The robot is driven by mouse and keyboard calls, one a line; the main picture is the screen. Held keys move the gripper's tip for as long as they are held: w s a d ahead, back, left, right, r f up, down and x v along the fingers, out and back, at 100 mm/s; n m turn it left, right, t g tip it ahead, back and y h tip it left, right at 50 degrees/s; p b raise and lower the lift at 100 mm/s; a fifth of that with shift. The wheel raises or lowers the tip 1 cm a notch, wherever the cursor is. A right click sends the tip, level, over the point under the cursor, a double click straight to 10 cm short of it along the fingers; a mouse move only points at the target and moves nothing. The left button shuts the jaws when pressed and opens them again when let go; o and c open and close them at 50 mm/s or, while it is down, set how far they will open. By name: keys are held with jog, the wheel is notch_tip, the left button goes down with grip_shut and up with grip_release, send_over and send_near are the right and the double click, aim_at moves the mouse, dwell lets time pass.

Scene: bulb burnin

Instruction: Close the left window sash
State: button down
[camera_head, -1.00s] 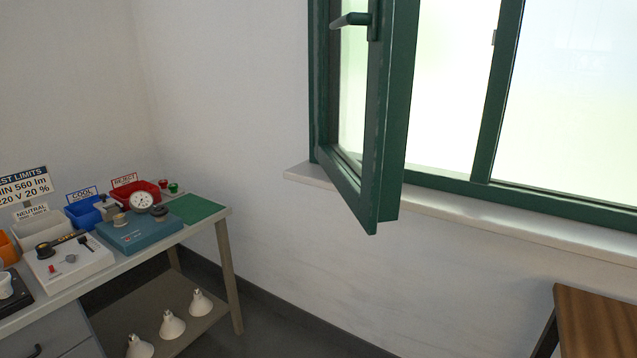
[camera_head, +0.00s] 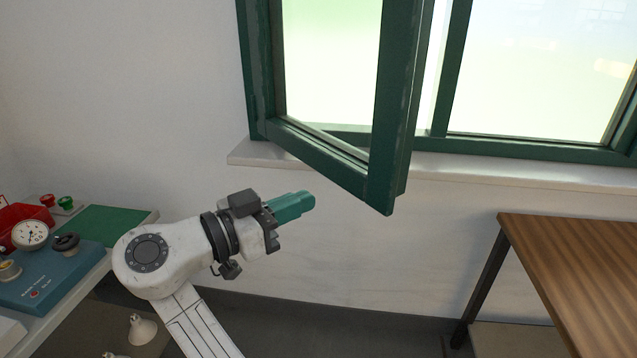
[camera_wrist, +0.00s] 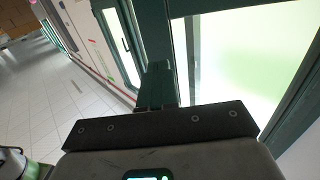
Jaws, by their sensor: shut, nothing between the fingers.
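The left window sash (camera_head: 394,120) has a green frame and stands swung open into the room, its lower free corner jutting out past the sill. The green window frame (camera_head: 256,70) is behind it, at the left. My gripper (camera_head: 308,200) has green fingers, shut and empty, pointing right, below and left of the sash's bottom corner. A gap shows between the fingertips and the sash in the head view. In the wrist view, green frame bars and bright glass (camera_wrist: 240,65) fill the right side. The sash handle is not in the head view now.
A pale sill (camera_head: 470,171) runs under the window. A wooden table (camera_head: 580,260) stands at the right. A workbench with a blue test box (camera_head: 50,272), a dial and a green mat (camera_head: 108,225) stands at the left. Bare wall lies between them.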

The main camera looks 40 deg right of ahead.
aim_at(376, 173)
jog(key=d+p, duration=0.1)
jog(key=d, duration=0.3)
jog(key=s+d+p, duration=0.1)
jog(key=d, duration=0.3)
jog(key=d+p, duration=0.2)
jog(key=d, duration=0.2)
jog(key=shift+s+d+r, duration=0.1)
jog(key=shift+s+d, duration=0.3)
jog(key=shift+d, duration=0.5)
